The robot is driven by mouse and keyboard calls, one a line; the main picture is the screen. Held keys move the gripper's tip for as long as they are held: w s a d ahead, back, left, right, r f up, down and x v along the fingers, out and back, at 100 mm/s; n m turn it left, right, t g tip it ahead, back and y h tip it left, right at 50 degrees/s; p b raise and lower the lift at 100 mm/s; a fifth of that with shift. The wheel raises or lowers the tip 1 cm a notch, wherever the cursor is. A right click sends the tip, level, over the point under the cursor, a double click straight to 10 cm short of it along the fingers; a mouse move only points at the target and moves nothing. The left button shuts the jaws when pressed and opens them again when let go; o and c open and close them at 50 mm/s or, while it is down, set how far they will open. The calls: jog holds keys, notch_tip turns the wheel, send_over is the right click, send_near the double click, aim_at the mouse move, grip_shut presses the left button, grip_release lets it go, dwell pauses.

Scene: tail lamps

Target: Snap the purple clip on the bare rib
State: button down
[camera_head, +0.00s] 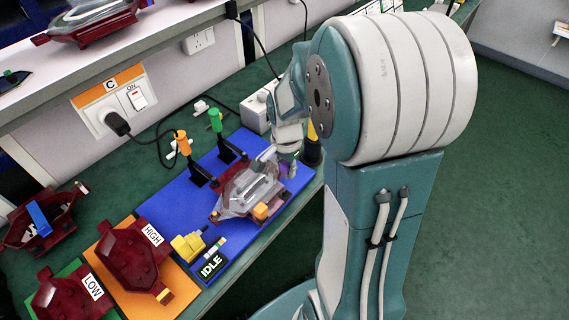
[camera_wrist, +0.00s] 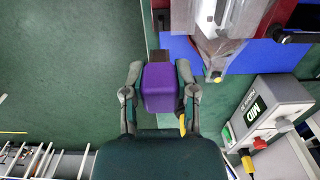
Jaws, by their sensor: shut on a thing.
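My gripper (camera_wrist: 159,70) is shut on the purple clip (camera_wrist: 160,90), a block-shaped piece held between the two fingers in the wrist view. In the head view my gripper (camera_head: 290,158) is at the right end of the blue mat (camera_head: 178,205), beside the tail lamp; the clip cannot be made out there. The lamp, with a clear cover (camera_head: 250,188) over a dark red housing, lies on the mat. In the wrist view its cover (camera_wrist: 218,45) is up and to the right of the clip, apart from it. I cannot pick out the bare rib.
A grey box labelled MID (camera_wrist: 272,110) stands right of the clip. Orange-topped (camera_head: 183,143) and green-topped (camera_head: 215,120) posts stand behind the lamp. A yellow connector (camera_head: 188,246) and an IDLE display (camera_head: 211,266) are at the mat's front left. HIGH (camera_head: 130,255) and LOW lamp housings lie farther left.

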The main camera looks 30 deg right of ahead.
aim_at(284, 177)
jog(key=shift+a+f, duration=0.3)
jog(key=shift+a, duration=0.15)
notch_tip(284, 177, down, 3)
jog(key=shift+f, duration=0.2)
jog(key=shift+d+f, duration=0.25)
jog(key=shift+f, duration=0.3)
jog(key=shift+a+f, duration=0.1)
jog(key=shift+f, duration=0.15)
jog(key=shift+a, duration=0.15)
jog(key=shift+d, duration=0.2)
jog(key=shift+a, duration=0.15)
jog(key=shift+f, duration=0.2)
